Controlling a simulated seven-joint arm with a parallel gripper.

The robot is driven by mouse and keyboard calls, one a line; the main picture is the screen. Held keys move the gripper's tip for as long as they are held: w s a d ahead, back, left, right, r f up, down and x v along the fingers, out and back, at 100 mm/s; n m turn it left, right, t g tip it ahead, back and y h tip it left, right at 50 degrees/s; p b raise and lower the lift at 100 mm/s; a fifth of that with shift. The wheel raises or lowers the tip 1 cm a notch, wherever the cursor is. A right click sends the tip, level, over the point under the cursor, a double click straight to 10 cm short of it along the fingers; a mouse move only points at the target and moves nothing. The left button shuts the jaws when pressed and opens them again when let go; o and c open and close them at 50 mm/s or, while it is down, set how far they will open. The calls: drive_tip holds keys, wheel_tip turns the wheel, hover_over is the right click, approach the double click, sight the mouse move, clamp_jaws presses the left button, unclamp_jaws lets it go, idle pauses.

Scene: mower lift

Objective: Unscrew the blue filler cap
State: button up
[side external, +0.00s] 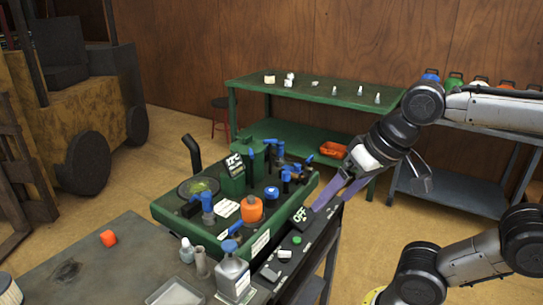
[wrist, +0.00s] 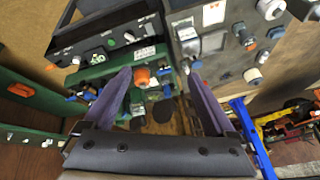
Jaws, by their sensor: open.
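Several blue parts stand on the green machine (side external: 270,243). They include an upright blue fitting (side external: 207,201) at its front left, a blue cap (side external: 271,193) near its middle, and blue handles toward the back right. A grey jug (side external: 232,275) on the bench in front has a blue top (side external: 229,247). I cannot tell for sure which is the filler cap. My gripper (side external: 335,198) is open, with purple fingers, at the right end of the machine near the OFF panel. In the wrist view my gripper (wrist: 158,76) holds nothing; an orange part (wrist: 141,77) shows between its fingers.
An orange knob (side external: 251,209) stands among the blue parts. A black switch panel (side external: 300,240) lies along the machine's right edge. A green table (side external: 255,84) with small parts stands behind. A grey bench (side external: 70,262) with an orange block (side external: 108,238) is at front left.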

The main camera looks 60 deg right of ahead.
drive_tip(key=w+d+r+m, duration=0.1)
drive_tip(key=w+r+m, duration=0.3)
drive_tip(key=w, duration=0.1)
drive_tip(key=m+g, duration=0.6)
drive_tip(key=m, duration=0.6)
hover_over(271, 190)
wheel_tip(271, 190, down, 12)
wheel_tip(271, 190, down, 13)
drive_tip(key=shift+s+f, duration=0.1)
clamp_jaws()
unclamp_jaws()
